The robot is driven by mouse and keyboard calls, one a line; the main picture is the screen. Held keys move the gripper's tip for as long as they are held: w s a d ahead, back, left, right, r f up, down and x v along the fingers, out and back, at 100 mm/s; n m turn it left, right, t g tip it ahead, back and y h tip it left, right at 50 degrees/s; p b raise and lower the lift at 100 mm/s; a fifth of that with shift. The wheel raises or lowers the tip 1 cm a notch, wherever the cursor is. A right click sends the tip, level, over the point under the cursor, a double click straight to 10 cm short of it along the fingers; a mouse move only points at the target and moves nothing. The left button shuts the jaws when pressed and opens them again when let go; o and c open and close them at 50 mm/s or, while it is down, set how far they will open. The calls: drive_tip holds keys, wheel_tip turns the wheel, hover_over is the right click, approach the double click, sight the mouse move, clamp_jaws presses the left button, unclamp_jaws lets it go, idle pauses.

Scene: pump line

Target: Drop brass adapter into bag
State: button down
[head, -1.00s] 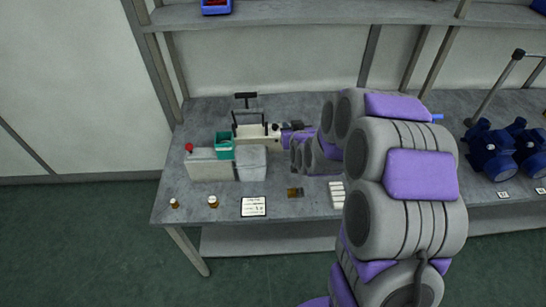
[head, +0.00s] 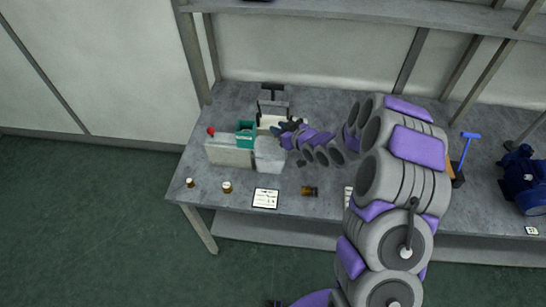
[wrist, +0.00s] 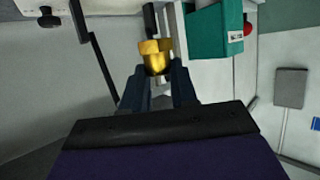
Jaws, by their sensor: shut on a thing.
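The brass adapter (wrist: 155,57) is a shiny yellow fitting between the fingertips of my gripper (wrist: 157,80) in the wrist view. The gripper is shut on it. In the head view my gripper (head: 282,128) is above the back of the bench, just right of the teal box (head: 246,126). The teal box, with a white label, also shows in the wrist view (wrist: 213,32), to the right of the adapter and apart from it. The adapter is too small to make out in the head view. I cannot tell which thing is the bag.
A pale box (head: 228,154) with a red knob and a light grey block (head: 270,156) stand below the teal box. A dark-handled press (head: 272,100) is behind. Small brown jars (head: 227,187), a card (head: 265,198) and a brown item (head: 309,191) lie along the front.

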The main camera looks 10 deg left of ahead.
sight(275, 141)
drive_tip(key=shift+s+a+f, duration=0.1)
drive_tip(key=shift+a+f, duration=0.35)
drive_tip(key=shift+a, duration=0.3)
drive_tip(key=shift+a+f+b, duration=0.15)
drive_tip(key=shift+f+b, duration=0.15)
drive_tip(key=shift+b, duration=0.1)
drive_tip(key=shift+f, duration=0.35)
drive_tip(key=f+b, duration=0.3)
drive_tip(key=f, duration=0.1)
drive_tip(key=shift+d, duration=0.25)
drive_tip(key=c, duration=1.3)
unclamp_jaws()
drive_tip(key=shift+a, duration=0.1)
drive_tip(key=o, duration=0.5)
drive_tip(key=shift+d, duration=0.45)
